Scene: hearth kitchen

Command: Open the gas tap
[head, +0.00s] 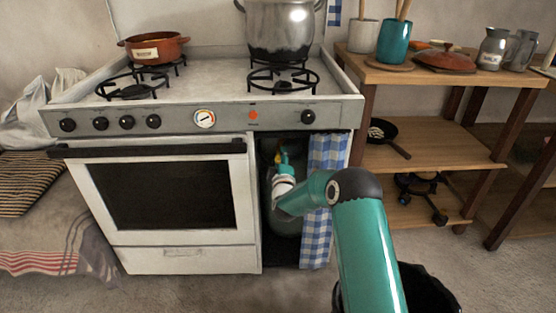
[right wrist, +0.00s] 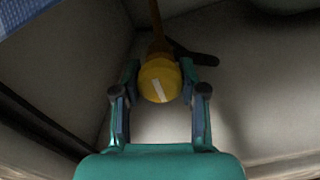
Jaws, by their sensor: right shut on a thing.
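The gas tap (right wrist: 159,84) is a round yellow knob with a white line, seen close up in the right wrist view. The line is tilted a little from the picture's upright. My right gripper (right wrist: 159,76) has one finger on each side of the knob and is shut on it. In the head view my right gripper (head: 283,168) reaches into the open compartment at the right of the stove. A greenish gas bottle (head: 282,222) stands in there, partly hidden by my arm. My left gripper is not in view.
A blue checked curtain (head: 317,236) hangs at the compartment's right side. The white stove (head: 185,255) stands to the left, with a brown pot (head: 153,48) and a large steel pot (head: 280,28) on top. A wooden shelf (head: 440,142) stands to the right.

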